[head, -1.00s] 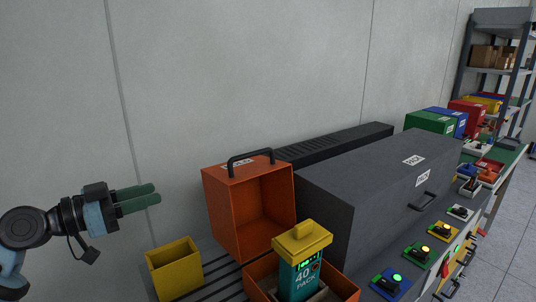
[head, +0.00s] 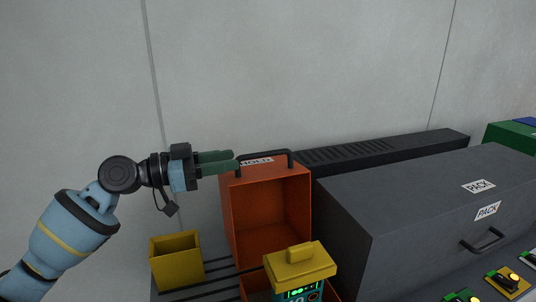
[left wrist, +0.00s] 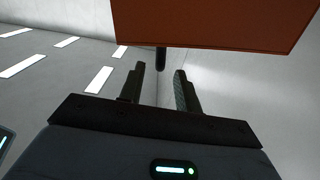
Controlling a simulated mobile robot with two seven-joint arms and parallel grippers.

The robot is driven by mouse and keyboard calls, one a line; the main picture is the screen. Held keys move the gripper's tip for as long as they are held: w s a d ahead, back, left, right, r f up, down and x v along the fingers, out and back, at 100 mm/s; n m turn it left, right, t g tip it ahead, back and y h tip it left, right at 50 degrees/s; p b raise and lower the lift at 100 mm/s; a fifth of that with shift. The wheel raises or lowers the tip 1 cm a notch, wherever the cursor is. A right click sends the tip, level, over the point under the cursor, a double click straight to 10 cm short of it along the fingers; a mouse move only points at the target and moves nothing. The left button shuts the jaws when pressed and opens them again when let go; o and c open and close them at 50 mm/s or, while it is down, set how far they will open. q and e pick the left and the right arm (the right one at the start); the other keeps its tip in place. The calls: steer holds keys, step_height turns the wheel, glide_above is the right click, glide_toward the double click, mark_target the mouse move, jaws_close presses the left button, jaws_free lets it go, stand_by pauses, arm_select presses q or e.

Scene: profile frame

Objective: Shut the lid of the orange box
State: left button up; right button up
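The orange box (head: 248,291) stands low at the bottom of the head view with its lid (head: 265,212) raised upright behind it, hollow side toward me. A black handle (head: 290,158) sits on the lid's top edge. A teal pack with a yellow cap (head: 300,265) stands in the box. My left gripper (head: 236,162) is at the lid's top left corner, by the handle; I cannot tell whether it touches. In the left wrist view, the fingers (left wrist: 161,88) are apart with nothing between them, and the orange lid (left wrist: 215,25) fills the top. My right gripper is not in view.
A yellow open bin (head: 176,262) stands left of the box on dark slats. A large grey case (head: 410,205) marked PACK stands close on the right. A long black ribbed unit (head: 385,147) runs behind, along the grey wall.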

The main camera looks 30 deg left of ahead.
mark_target(243, 156)
arm_select(q)
steer(key=shift+r, duration=0.1)
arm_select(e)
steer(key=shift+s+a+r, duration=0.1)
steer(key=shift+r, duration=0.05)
